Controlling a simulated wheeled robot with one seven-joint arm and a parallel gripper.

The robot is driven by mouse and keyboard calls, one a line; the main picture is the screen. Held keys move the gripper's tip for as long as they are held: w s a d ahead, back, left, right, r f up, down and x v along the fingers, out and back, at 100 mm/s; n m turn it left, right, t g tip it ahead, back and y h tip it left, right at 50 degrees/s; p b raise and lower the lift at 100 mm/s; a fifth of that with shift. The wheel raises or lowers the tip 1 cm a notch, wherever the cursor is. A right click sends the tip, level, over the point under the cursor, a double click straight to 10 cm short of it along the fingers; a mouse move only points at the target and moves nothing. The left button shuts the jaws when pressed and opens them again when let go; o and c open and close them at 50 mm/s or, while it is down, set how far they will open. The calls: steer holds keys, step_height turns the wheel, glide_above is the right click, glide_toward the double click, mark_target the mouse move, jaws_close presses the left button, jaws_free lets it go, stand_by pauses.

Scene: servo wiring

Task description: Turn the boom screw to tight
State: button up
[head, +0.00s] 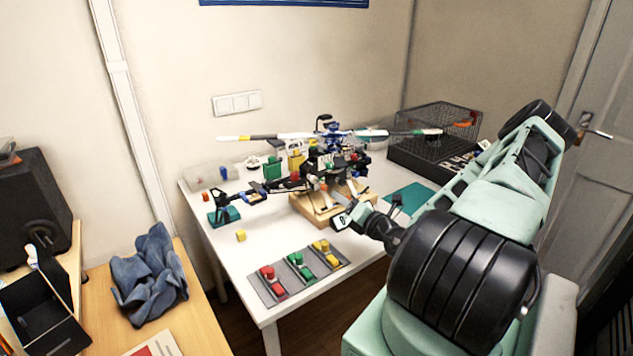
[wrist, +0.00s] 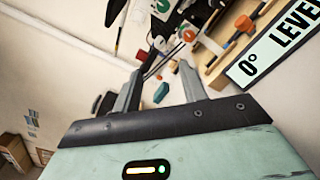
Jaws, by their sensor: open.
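A model helicopter (head: 325,160) with a long rotor stands on a wooden stand (head: 312,208) on the white table, its black tail boom (head: 256,197) reaching left. My gripper (head: 338,205) is at the front of the stand, close to the model. In the wrist view my gripper (wrist: 163,69) has its two fingers apart with nothing held between them. An orange round knob (wrist: 243,23) and a smaller orange-red piece (wrist: 188,35) show beyond the fingertips. I cannot tell which part is the boom screw or how it is turned.
A grey strip with red, green and yellow pieces (head: 301,265) lies at the table's front. A black wire crate (head: 432,150) stands at the back right, a teal mat (head: 410,196) before it. A "0° LEVEL" plate (wrist: 275,50) is close right of my fingers.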

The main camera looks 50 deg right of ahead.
mark_target(315, 180)
steer(key=p+x, duration=0.1)
steer(key=x, duration=1.1)
steer(key=shift+w+p, duration=0.1)
steer(key=shift+p, duration=0.3)
steer(key=shift+r, duration=0.1)
jaws_close()
